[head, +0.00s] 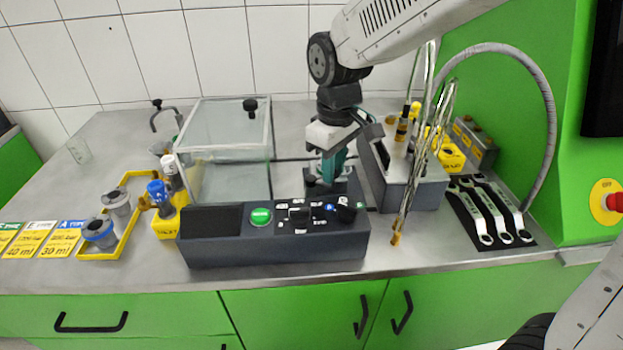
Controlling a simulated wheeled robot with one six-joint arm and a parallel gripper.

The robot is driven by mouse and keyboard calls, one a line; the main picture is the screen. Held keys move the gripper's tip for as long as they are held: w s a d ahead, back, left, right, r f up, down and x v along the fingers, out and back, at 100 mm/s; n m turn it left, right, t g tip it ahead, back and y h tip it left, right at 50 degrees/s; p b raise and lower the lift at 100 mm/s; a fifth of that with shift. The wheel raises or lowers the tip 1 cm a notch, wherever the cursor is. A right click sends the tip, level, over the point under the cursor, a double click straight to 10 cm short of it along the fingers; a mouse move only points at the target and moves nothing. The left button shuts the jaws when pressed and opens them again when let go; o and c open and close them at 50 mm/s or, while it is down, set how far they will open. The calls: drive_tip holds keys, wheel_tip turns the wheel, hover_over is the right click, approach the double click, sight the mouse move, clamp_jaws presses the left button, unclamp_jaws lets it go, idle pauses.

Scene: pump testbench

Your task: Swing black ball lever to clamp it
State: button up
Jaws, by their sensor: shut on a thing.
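My gripper (326,178) points down behind the dark control box, at the middle of the bench. Its teal fingers are closed on a small dark part at their tips, which looks like the black ball lever (311,183). The grip is small in the picture and partly hidden by the fingers and the control box. The lever's exact angle and its clamp cannot be made out.
The control box (222,246) with a green button stands in front of my gripper. A clear glass cover (226,125) stands to its left. A grey unit (420,193) with upright tubes stands close on the right, then wrenches (497,213). The bench's back left is mostly clear.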

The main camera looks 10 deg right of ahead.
drive_tip(key=shift+w+d, duration=0.25)
drive_tip(key=shift+w, duration=0.3)
drive_tip(key=shift+w+d, duration=0.2)
drive_tip(key=shift+w, duration=0.35)
drive_tip(key=o, duration=1.3)
drive_tip(key=shift+r, duration=3)
